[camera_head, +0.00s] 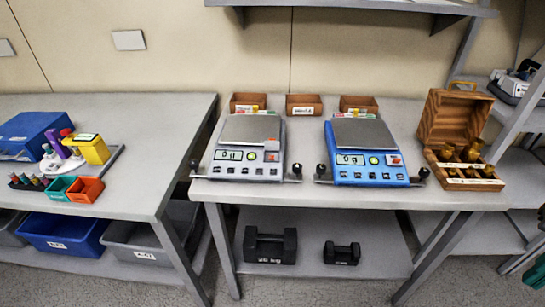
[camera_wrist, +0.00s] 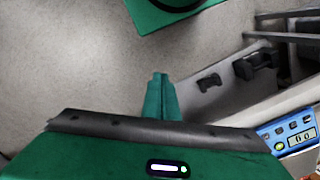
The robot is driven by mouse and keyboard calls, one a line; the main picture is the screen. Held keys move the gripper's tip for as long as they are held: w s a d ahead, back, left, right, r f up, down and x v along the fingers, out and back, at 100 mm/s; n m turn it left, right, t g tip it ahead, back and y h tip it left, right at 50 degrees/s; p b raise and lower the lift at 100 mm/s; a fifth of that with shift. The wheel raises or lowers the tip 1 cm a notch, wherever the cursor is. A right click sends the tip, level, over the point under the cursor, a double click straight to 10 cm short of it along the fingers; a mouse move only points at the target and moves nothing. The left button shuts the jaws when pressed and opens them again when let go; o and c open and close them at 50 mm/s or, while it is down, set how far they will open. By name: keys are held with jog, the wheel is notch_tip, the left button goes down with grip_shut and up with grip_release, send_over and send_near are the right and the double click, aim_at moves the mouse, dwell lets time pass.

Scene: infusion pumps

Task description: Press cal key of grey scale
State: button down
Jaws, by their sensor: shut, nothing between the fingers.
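The grey scale (camera_head: 233,147) stands on the middle table in the head view, with a flat weighing plate on top. Its front has a lit display (camera_head: 228,155), a green round button (camera_head: 250,156) and a row of small dark keys (camera_head: 246,171); their labels are too small to read, so I cannot tell which is cal. The grey scale does not show in the wrist view. My gripper (camera_wrist: 160,78) is green, shut and empty, over the floor and apart from the scales. The head view does not clearly show its fingers.
A blue scale (camera_head: 365,178) stands to the right of the grey one; its display corner shows in the wrist view (camera_wrist: 290,133). Black knobs flank both scales. Open wooden weight box (camera_head: 457,119) at right, small brown boxes behind, black weights (camera_head: 270,246) on the lower shelf.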

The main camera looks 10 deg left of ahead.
jog(key=w+a+r+n+t+h, duration=0.1)
jog(key=w+a+n+t, duration=0.1)
jog(key=w, duration=0.5)
jog(key=w+a+n+t+h, duration=0.1)
jog(key=w+a+n+h, duration=0.15)
jog(key=w, duration=0.55)
jog(key=w+a+r+n+t, duration=0.2)
jog(key=w+a+n+t, duration=0.25)
jog(key=w+a, duration=0.7)
notch_tip(320, 180, up, 3)
jog(key=n+t+y, duration=0.5)
jog(key=n+y, duration=0.2)
jog(key=n, duration=0.3)
send_over(272, 157)
jog(key=s, duration=0.5)
jog(key=shift+w+d+r+g, duration=0.2)
jog(key=shift+d+g, duration=0.05)
jog(key=shift+d, duration=0.05)
jog(key=shift+w+a+f, duration=0.1)
jog(key=shift+w+f, duration=0.3)
jog(key=shift+f, duration=1)
jog(key=shift+w+d+f, duration=0.1)
jog(key=shift+w+f, duration=0.3)
jog(key=shift+f, duration=1.05)
jog(key=shift+w+a+f, duration=0.1)
jog(key=shift+w+f, duration=0.3)
jog(key=shift+f, duration=1)
jog(key=shift+f, duration=0.1)
